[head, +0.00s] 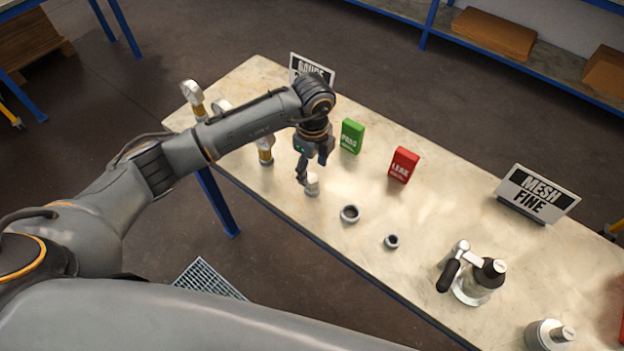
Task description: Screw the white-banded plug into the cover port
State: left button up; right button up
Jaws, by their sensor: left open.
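My left gripper (308,168) reaches down over the near edge of the table, with its fingers open. A small pale, whitish cylindrical piece (312,186) stands upright right below and between the fingertips; it may be the white-banded plug, but its band is too small to make out. I cannot tell whether the fingers touch it. Another metal vessel (545,335) with a stub on top is at the lower right. I cannot tell which holds the cover port. My right gripper is not in view.
Two dark rings (349,214) lie right of the gripper. A green card box (351,136), a red card box (403,165) and a "MESH FINE" sign (537,194) stand behind. Yellow-banded gauges (265,151) stand at the left, partly behind my arm.

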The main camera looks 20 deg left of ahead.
aim_at(312, 177)
pick_arm(q)
notch_tip(312, 177, down, 4)
jog(key=shift+a+r+p, duration=0.1)
jog(key=shift+r+p, duration=0.05)
jog(key=shift+p, duration=0.7)
jog(key=shift+f, duration=0.45)
grip_shut()
jog(key=shift+r, duration=0.1)
